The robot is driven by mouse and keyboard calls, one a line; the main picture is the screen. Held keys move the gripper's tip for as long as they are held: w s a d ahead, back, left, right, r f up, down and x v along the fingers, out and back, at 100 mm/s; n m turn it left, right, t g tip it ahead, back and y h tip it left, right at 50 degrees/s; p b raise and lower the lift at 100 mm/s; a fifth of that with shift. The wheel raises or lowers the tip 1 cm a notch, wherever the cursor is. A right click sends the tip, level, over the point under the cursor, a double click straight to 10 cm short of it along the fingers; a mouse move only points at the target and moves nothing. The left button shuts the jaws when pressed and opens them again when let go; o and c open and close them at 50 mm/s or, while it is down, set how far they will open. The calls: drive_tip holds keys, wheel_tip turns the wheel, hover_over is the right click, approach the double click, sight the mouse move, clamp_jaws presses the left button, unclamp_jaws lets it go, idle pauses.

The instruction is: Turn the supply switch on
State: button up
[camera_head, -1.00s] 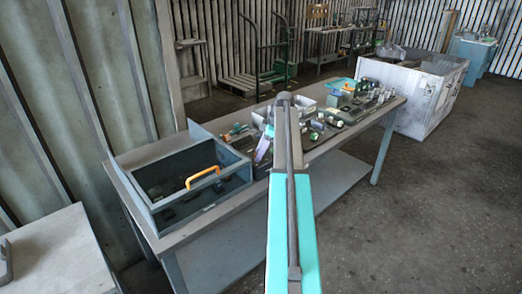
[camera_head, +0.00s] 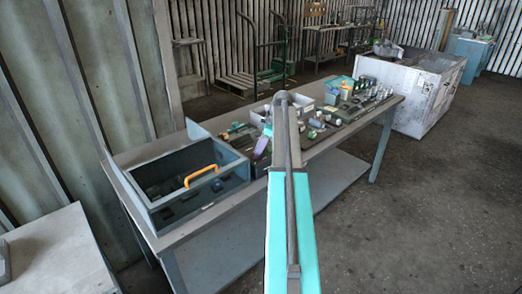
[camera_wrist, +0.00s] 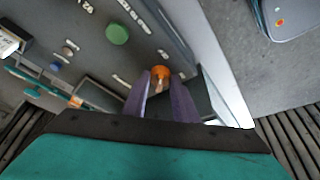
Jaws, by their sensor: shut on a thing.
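In the wrist view, my gripper (camera_wrist: 160,84) has its two purple fingers either side of a small orange knob (camera_wrist: 160,72) on a grey panel (camera_wrist: 85,45). The fingers are shut on this knob, and its lower part is partly hidden between them. I take it for the supply switch, but the small white labels on the panel are too blurred to read. In the head view, the purple fingers (camera_head: 262,144) show beside my arm over the bench, and my arm hides the knob.
A blue-grey open box (camera_head: 160,212) with an orange handle (camera_head: 202,176) stands at the bench's left end. Several small parts crowd the bench (camera_head: 222,207) toward the right. A white cabinet (camera_head: 412,100) stands beyond it. The floor at right is clear.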

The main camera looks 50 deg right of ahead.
drive_tip(key=shift+w+a+m, duration=0.1)
drive_tip(key=shift+a+m, duration=0.05)
drive_tip(key=shift+m, duration=0.15)
drive_tip(key=m+b, duration=0.1)
drive_tip(key=m+t+h+b, duration=0.1)
drive_tip(key=m, duration=0.1)
drive_tip(key=shift+a, duration=0.25)
drive_tip(key=m+h+b, duration=0.1)
drive_tip(key=m+h, duration=0.1)
drive_tip(key=m, duration=0.3)
drive_tip(key=shift+a, duration=0.2)
drive_tip(key=m, duration=0.2)
drive_tip(key=m+h, duration=0.1)
drive_tip(key=m, duration=0.1)
drive_tip(key=shift+w+a+r+h+b, duration=0.1)
drive_tip(key=shift+h+b, duration=0.2)
drive_tip(key=m, duration=0.2)
drive_tip(key=m+g+h, duration=0.1)
drive_tip(key=m, duration=0.1)
drive_tip(key=shift+w+m+h, duration=0.1)
drive_tip(key=shift+m+h, duration=0.2)
drive_tip(key=shift+m, duration=0.4)
drive_tip(key=o, duration=1)
